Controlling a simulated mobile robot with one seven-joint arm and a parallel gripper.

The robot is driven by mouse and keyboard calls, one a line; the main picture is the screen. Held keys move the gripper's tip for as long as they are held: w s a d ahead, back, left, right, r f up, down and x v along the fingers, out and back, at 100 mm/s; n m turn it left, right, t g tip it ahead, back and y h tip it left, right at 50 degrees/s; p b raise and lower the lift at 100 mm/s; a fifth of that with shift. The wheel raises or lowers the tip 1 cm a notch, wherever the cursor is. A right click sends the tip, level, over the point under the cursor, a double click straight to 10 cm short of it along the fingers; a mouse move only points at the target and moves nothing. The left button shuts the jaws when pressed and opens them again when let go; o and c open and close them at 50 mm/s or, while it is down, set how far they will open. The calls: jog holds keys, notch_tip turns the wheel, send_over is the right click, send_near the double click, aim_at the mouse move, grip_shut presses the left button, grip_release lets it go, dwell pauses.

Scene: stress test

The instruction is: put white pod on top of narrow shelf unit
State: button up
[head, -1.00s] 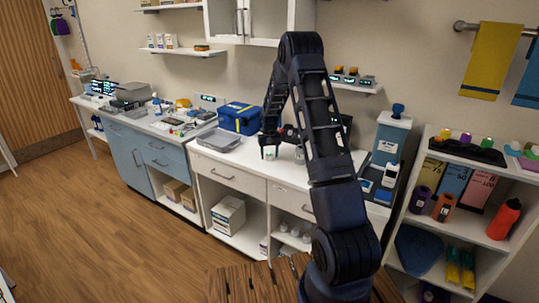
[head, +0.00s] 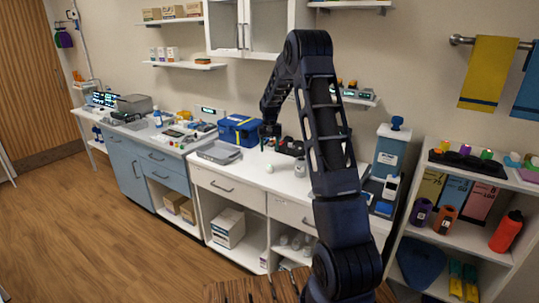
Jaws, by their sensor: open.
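A small round white thing, probably the white pod (head: 269,168), sits on the white counter, right of the grey tray. My gripper (head: 269,146) is open above the counter, a little above and apart from the pod. Its fingers are small and dark in this view. A white open shelf unit (head: 490,180), likely the narrow shelf unit, stands at the right. A black tray with colourful pieces lies on its top.
A grey tray (head: 219,152) and a blue box (head: 238,131) are to the left. A tall blue-grey container (head: 390,152) stands at the counter's right end. The counter front near the pod is clear.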

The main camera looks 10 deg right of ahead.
jog(key=s+d+r+t, duration=0.1)
jog(key=s+r+t, duration=0.1)
jog(key=s+r, duration=2)
jog(key=s+t, duration=0.2)
jog(key=s, duration=2.6)
jog(key=shift+d+f+t, duration=0.25)
jog(key=shift+d+t, duration=0.05)
jog(key=shift+d, duration=0.1)
jog(key=shift+o, duration=0.5)
jog(key=shift+s+f, duration=0.2)
jog(key=shift+s, duration=0.25)
